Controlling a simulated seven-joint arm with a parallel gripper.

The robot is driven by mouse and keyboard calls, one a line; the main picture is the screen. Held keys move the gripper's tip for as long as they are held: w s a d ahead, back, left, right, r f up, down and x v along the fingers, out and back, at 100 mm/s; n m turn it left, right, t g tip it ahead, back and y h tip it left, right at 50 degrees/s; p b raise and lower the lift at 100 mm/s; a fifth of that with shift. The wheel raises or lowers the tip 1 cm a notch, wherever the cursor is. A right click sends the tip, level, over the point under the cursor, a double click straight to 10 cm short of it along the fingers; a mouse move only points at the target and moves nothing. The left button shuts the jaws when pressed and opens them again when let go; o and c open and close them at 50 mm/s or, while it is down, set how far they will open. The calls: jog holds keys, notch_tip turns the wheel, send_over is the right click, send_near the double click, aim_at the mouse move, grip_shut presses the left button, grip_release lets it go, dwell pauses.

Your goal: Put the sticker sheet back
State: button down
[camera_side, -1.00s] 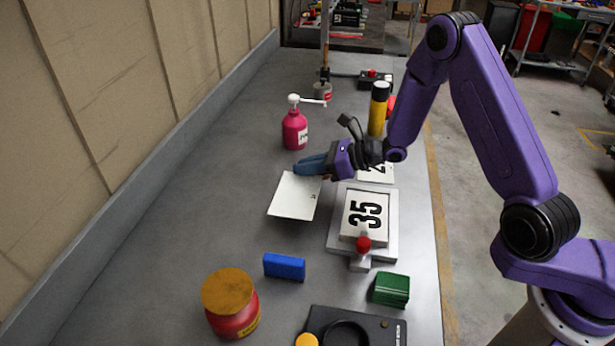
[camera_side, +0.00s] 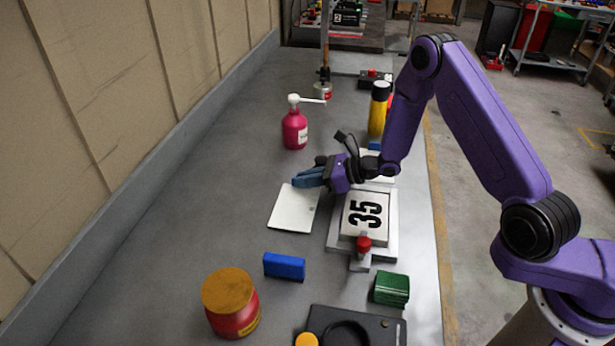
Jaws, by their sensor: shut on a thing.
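The sticker sheet, a plain white rectangle (camera_side: 292,210), is left of the "35" stand. My gripper (camera_side: 308,178) is shut on its far edge, with the blue fingers partly covering that edge. The sheet lies roughly flat; I cannot tell whether it touches the table or hangs just above it. The grey stand (camera_side: 337,236) holds a white "35" plate (camera_side: 365,214) and has a red knob (camera_side: 364,243) at its near end. Another white sheet or plate (camera_side: 380,165) lies behind it, partly hidden by my arm.
A pink pump bottle (camera_side: 295,130) and a yellow can (camera_side: 377,118) stand behind. Nearer are a blue block (camera_side: 284,266), a green block (camera_side: 391,289), a red jar (camera_side: 233,310) and a black tray (camera_side: 390,325). The table (camera_side: 170,240) is clear on the left.

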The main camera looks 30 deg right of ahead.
jog(key=shift+f, duration=0.35)
jog(key=c, duration=1.2)
grip_release()
jog(key=shift+s+f, duration=0.1)
jog(key=shift+s, duration=0.05)
jog(key=shift+r, duration=0.45)
jog(key=v, duration=1.2)
jog(key=shift+r, duration=0.25)
